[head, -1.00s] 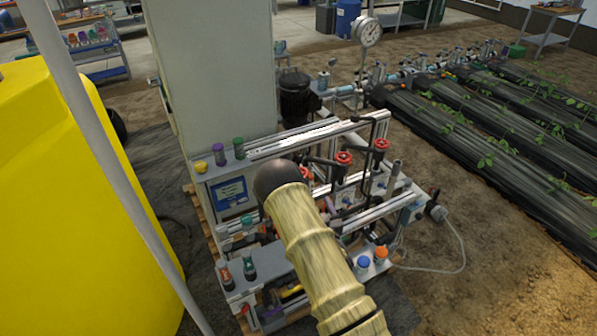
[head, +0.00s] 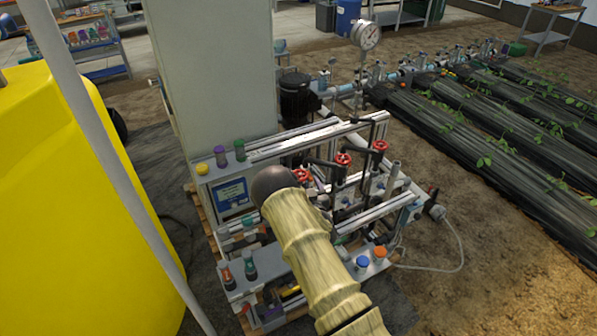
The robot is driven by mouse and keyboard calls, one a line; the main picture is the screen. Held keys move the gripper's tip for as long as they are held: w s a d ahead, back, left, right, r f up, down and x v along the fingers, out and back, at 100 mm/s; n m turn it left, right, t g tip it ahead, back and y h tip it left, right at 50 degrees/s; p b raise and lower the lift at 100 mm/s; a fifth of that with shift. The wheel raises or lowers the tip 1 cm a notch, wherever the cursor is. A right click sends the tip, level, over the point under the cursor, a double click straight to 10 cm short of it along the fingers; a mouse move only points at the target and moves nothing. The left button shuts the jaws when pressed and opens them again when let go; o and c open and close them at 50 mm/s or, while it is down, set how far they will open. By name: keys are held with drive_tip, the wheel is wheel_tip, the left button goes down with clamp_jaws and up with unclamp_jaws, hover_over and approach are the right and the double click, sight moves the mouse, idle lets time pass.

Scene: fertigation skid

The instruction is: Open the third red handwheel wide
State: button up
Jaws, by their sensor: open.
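Three red handwheels stand in a slanting row on the skid in the head view. The left one (head: 302,177) is close beside my arm and partly covered. The middle one (head: 343,160) and the right one (head: 380,147), third from the left, show clear of my arm. Black parts stand close by the wheels; I cannot tell how far any valve is open. My beige arm reaches up from the bottom over the skid's front, ending in view at a dark rounded joint. My gripper is not visible, and what lies behind the arm is hidden.
The skid's metal frame (head: 325,133) surrounds the wheels. Purple, green and yellow knobs stand at its left, with blue (head: 362,262) and orange (head: 380,252) caps at the front. A yellow tank (head: 70,210) and a grey cabinet (head: 215,75) flank it. A gauge (head: 366,35) stands behind.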

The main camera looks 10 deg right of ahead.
sight(297, 170)
drive_tip(key=shift+w+a+p, duration=0.15)
drive_tip(key=shift+w+p, duration=0.1)
drive_tip(key=shift+w, duration=1.4)
drive_tip(key=shift+w+a+p, duration=0.15)
drive_tip(key=shift+w+p, duration=0.1)
drive_tip(key=shift+w, duration=1.4)
drive_tip(key=c, duration=1)
